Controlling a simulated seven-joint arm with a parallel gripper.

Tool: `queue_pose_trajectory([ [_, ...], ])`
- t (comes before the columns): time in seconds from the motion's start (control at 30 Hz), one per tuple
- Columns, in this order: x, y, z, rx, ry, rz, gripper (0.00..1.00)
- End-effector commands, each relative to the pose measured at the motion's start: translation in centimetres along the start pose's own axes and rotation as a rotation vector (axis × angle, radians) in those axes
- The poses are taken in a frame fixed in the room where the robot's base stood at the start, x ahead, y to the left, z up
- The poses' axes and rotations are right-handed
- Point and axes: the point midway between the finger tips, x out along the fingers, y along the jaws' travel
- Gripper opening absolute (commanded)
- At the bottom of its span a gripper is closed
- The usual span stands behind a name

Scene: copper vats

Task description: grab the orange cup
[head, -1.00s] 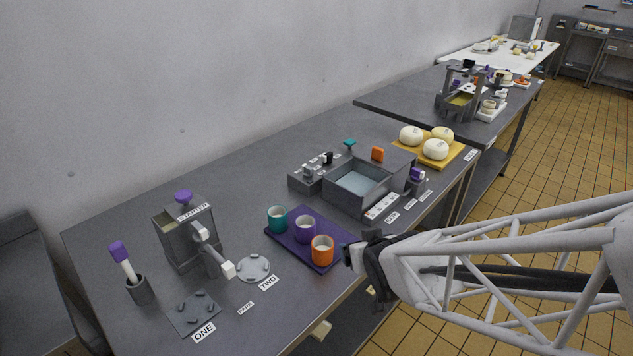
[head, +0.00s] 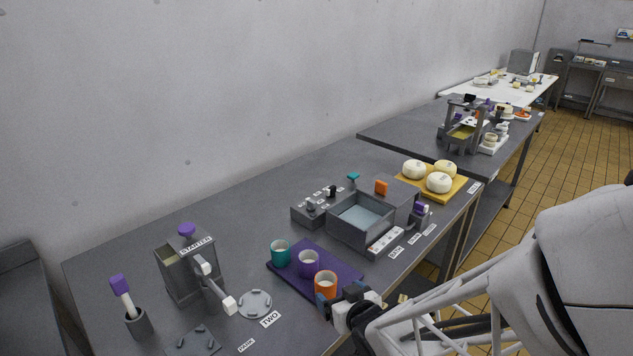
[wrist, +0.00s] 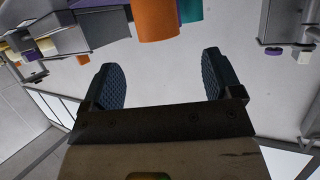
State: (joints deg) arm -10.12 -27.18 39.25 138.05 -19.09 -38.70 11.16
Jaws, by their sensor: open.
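The orange cup (head: 326,285) stands upright at the near right of a purple tray (head: 340,268) on the grey table. A purple cup (head: 308,264) and a teal cup (head: 281,253) stand in a row behind it on the tray. My gripper (head: 338,308) is open and empty at the cup's near right side, by the table's front edge. In the wrist view my gripper (wrist: 162,82) has its two dark fingers spread. The orange cup (wrist: 156,18) shows beyond the fingertips, cut off by the top edge, with no finger around it.
A grey basin (head: 360,222) stands behind and right of the tray. A grey starter box (head: 180,270) with a handle and a round plate (head: 255,303) are to the left. A yellow board (head: 458,188) with white round items is farther right.

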Motion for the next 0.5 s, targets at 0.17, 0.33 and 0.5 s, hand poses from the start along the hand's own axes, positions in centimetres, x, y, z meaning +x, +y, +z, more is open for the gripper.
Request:
queue_pose_trajectory([
  [0.17, 1.0, 0.0, -0.1, 0.000, 0.000, 0.000, 0.85],
  [0.33, 2.0, 0.0, 0.0, -0.001, -0.001, -0.001, 0.85],
  [0.5, 2.5, 0.0, -0.1, 0.000, 0.000, 0.000, 0.85],
])
